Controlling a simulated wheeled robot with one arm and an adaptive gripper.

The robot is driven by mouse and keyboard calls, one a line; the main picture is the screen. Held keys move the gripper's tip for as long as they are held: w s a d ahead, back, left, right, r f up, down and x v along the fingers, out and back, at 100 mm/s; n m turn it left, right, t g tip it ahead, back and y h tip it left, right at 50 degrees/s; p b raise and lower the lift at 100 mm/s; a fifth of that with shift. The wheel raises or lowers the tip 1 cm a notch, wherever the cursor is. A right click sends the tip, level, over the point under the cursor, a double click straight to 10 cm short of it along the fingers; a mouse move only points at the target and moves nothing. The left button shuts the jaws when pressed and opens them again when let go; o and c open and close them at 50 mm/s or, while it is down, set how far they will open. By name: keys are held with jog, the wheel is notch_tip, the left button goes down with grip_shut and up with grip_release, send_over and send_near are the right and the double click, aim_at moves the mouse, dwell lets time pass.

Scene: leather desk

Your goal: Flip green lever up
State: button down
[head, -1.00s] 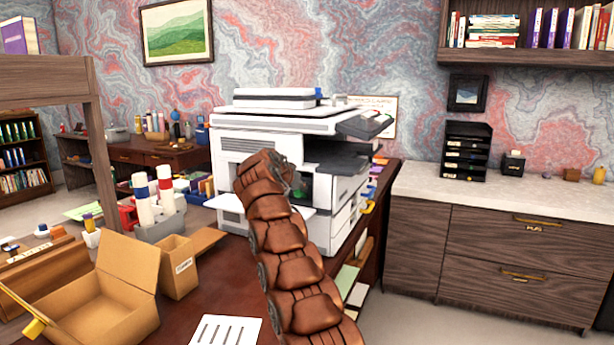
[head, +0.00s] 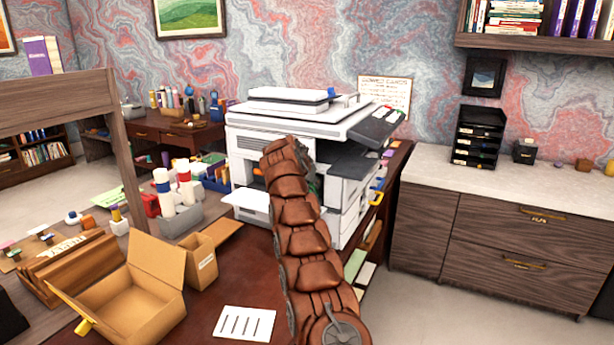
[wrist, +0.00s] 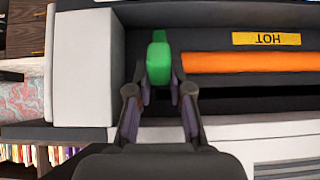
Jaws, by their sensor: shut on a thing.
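The green lever (wrist: 159,58) shows in the wrist view, near the left end of an orange roller inside the printer. My gripper (wrist: 160,88) has a fingertip on either side of the lever's lower part and is shut on it. The lever's upper part sticks out past the fingertips. In the head view the white printer (head: 290,128) stands on the dark desk, and my brown arm reaches to its open front, hiding the gripper and most of the inside.
The orange roller (wrist: 245,63) lies right of the lever, by a yellow HOT label (wrist: 266,39). A pale panel (wrist: 85,67) borders the opening on the left. An open cardboard box (head: 130,290) and a lined white card (head: 244,322) lie on the desk.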

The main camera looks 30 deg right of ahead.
jog(key=shift+d+p, duration=0.1)
jog(key=shift+p, duration=0.25)
dwell(0.3)
jog(key=c, duration=1)
grip_release()
jog(key=shift+c, duration=0.2)
jog(key=shift+r, duration=0.15)
jog(key=shift+v, duration=1.25)
jog(key=v, duration=0.9)
jog(key=shift+r, duration=0.15)
jog(key=shift+c, duration=0.2)
